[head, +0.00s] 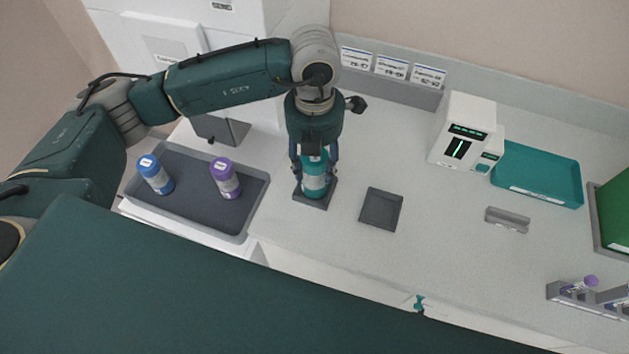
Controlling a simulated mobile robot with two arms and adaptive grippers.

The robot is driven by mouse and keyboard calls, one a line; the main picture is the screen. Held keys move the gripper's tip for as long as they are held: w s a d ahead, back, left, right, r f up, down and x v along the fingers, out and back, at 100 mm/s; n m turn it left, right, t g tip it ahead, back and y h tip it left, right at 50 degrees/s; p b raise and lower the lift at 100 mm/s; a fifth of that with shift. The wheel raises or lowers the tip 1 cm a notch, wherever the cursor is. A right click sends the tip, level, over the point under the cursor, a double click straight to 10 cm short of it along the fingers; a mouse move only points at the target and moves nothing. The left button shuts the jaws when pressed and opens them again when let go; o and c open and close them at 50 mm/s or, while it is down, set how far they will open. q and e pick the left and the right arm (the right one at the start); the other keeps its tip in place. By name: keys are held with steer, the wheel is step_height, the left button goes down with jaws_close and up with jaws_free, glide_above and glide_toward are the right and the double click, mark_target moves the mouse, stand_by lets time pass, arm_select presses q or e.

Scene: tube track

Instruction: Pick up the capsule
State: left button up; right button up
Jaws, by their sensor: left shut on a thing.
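A teal capsule (314,183) with a white label stands upright over a dark square pad (325,201) on the counter. My left gripper (313,172) points down from above and is shut around its upper part, with a finger on each side. I cannot tell whether its base touches the pad. Two more capsules, one with a blue cap (155,174) and one with a purple cap (225,178), lean in a grey tray (190,218) at left. My right gripper is not in view.
An empty dark square pad (381,208) lies right of the gripper. Further right are a white device (463,133), a teal tray (537,174), a small grey holder (507,219) and a tube rack (585,296). The counter's middle front is mostly clear.

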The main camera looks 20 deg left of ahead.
arm_select(q)
steer(key=shift+w+r, duration=0.1)
steer(key=shift+r, duration=0.35)
step_height(320, 180, up, 10)
steer(key=b, duration=0.3)
steer(key=shift+d+f, duration=0.1)
steer(key=shift+f, duration=0.15)
step_height(320, 180, up, 10)
steer(key=b, duration=0.1)
steer(key=shift+f, duration=0.15)
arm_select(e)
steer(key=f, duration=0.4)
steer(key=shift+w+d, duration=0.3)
